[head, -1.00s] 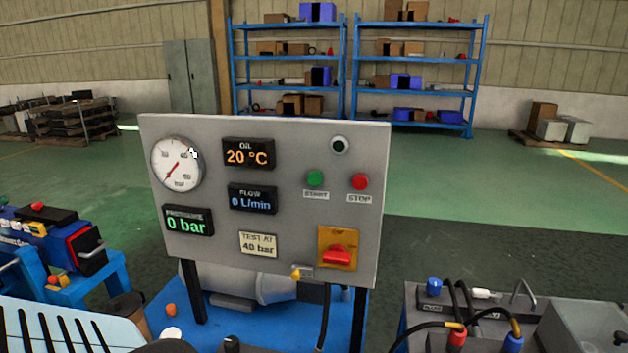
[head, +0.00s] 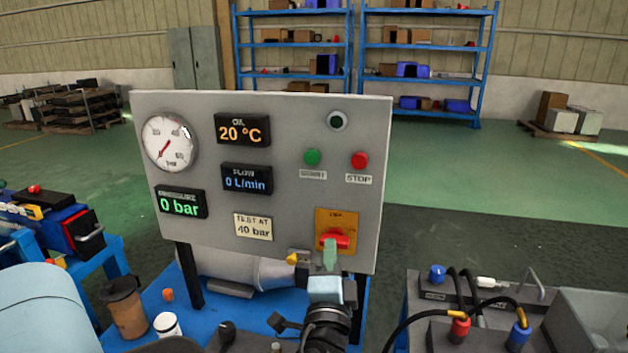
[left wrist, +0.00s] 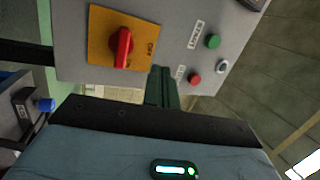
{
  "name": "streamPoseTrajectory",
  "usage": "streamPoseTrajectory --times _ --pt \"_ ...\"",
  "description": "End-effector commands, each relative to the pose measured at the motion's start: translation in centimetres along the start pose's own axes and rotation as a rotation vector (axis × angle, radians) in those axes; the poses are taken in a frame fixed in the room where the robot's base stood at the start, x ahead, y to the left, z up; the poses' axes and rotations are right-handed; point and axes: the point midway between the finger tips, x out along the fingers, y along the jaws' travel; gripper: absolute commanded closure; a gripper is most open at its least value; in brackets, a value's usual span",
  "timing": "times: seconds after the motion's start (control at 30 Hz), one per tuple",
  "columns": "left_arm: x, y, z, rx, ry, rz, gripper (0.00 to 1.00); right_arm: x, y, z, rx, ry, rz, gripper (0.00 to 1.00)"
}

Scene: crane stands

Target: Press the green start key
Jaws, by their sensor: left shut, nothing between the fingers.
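The green start key (head: 312,157) sits on the grey control panel (head: 285,205), above a START label and left of the red stop key (head: 359,160). My left gripper (head: 331,250) is in front of the panel's lower right, its pale green fingertips over the lower edge of the red rotary switch (head: 335,239). It is shut and empty, below the start key and apart from it. In the left wrist view the shut fingers (left wrist: 162,75) point at the panel, with the green key (left wrist: 212,41) and red stop key (left wrist: 194,79) to their right. My right gripper is not seen.
A pressure gauge (head: 170,142) and displays fill the panel's left half; pressure reads 0 bar. A small dark-rimmed indicator (head: 337,121) sits at the top right. A grey unit (head: 480,290) with cables and coloured plugs stands at right. A brown cup (head: 126,310) stands at lower left.

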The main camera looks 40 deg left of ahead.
Motion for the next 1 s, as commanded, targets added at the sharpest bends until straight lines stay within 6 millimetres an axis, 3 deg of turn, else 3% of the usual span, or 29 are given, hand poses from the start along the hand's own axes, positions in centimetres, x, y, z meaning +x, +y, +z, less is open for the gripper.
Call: streamPoseTrajectory --times 0.03,0.1,0.2,0.4,1.0 --pt "0.8 -2.5 0.4 0.029 -0.053 -0.069 1.0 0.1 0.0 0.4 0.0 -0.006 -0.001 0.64" --pt "1.4 -5.6 1.1 0.076 -0.127 -0.149 1.0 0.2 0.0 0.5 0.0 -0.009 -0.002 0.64" --pt "1.6 -9.3 2.2 0.125 -0.226 -0.237 1.0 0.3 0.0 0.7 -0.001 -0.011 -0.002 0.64" --pt "1.4 -13.2 3.6 0.177 -0.347 -0.325 1.0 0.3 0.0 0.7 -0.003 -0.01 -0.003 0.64" --pt "2.2 -13.5 3.6 0.186 -0.362 -0.336 1.0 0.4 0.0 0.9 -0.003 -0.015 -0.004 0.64"
